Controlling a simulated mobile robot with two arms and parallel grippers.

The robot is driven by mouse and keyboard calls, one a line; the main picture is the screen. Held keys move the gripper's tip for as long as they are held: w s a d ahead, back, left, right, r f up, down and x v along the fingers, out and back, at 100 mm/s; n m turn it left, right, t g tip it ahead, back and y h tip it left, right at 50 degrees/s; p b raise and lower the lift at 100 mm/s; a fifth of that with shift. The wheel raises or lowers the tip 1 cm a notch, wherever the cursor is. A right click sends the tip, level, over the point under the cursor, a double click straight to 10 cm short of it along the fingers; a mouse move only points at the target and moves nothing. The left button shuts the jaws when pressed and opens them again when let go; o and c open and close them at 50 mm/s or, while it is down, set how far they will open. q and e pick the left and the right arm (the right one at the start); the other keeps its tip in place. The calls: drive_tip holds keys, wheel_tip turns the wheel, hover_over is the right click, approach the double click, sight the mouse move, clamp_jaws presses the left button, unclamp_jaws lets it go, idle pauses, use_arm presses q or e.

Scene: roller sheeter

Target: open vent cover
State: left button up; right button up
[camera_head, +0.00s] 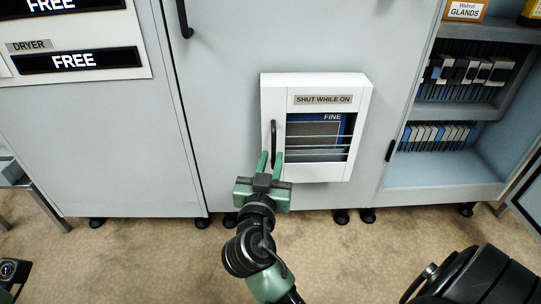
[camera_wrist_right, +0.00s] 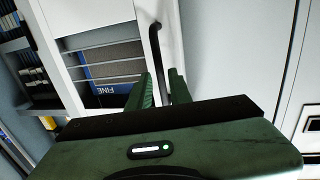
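The vent cover (camera_head: 315,174) is a white framed box on the grey cabinet front, labelled "SHUT WHILE ON". It looks closed, with a window showing slats and a blue "FINE" panel behind. A black vertical handle (camera_head: 274,134) is on its left side. My right gripper (camera_head: 270,157) is at the handle's lower end, its two green fingers apart. In the right wrist view the handle (camera_wrist_right: 155,42) runs down toward the gap between the fingers (camera_wrist_right: 163,78). I cannot tell whether either finger touches it.
Open shelves (camera_head: 440,169) with several dark, white and blue items stand at the right. A panel marked "DRYER" and "FREE" (camera_head: 75,45) is at upper left. Another black handle (camera_head: 184,18) is above. Brown floor (camera_head: 150,255) lies in front of the cabinets.

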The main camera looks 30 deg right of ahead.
sight(273, 152)
drive_tip(key=shift+b+x, duration=0.3)
drive_tip(key=shift+x, duration=1.7)
clamp_jaws()
